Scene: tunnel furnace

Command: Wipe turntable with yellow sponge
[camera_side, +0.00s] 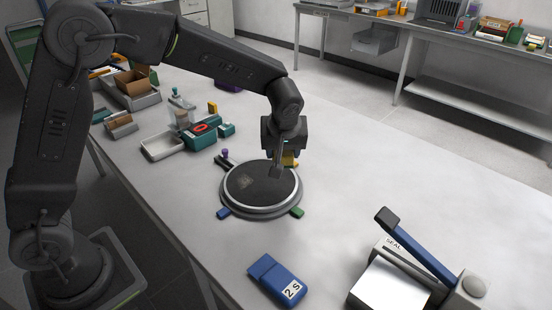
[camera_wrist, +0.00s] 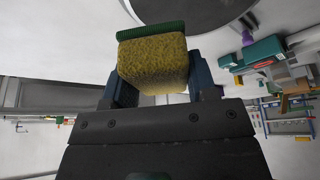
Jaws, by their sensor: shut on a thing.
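The turntable (camera_side: 255,190) is a dark round disc with a pale rim on the white table. Part of its dark disc shows at the top of the wrist view (camera_wrist: 190,12). My gripper (camera_side: 282,168) is over the turntable's far right part. In the wrist view my gripper (camera_wrist: 160,88) is shut on the yellow sponge (camera_wrist: 153,62), which has a green layer along one side. In the side view a bit of yellow sponge (camera_side: 290,160) shows beside the fingers. I cannot tell whether the sponge touches the disc.
A blue block labelled 2S (camera_side: 277,280) lies near the front edge. A sealer with a blue lever (camera_side: 415,245) stands at the front right. A teal device with a red display (camera_side: 203,131) and a white tray (camera_side: 164,146) are behind left. The table right of the turntable is clear.

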